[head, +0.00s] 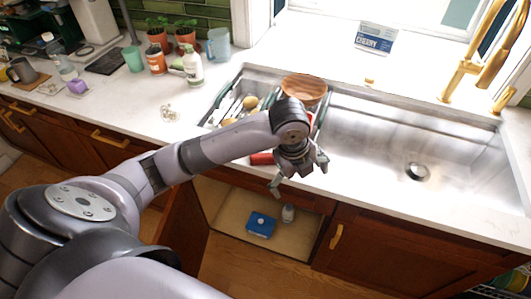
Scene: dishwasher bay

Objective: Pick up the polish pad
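I cannot tell for sure which thing is the polish pad. A flat blue item with a light mark (261,225) lies on the floor of the open cabinet below the sink. A small red item (262,158) shows at the counter's front edge, partly hidden by my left arm. My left gripper (298,177) hangs over the front edge of the sink, above and to the right of the blue item. Its fingers are spread and nothing shows between them. My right gripper is not in view.
A small grey-white bottle (288,212) stands beside the blue item in the cabinet. An open brown cabinet door (183,232) is left of the opening. A dish rack (228,95) and brown bowl (304,89) are at the left of the steel sink (400,130).

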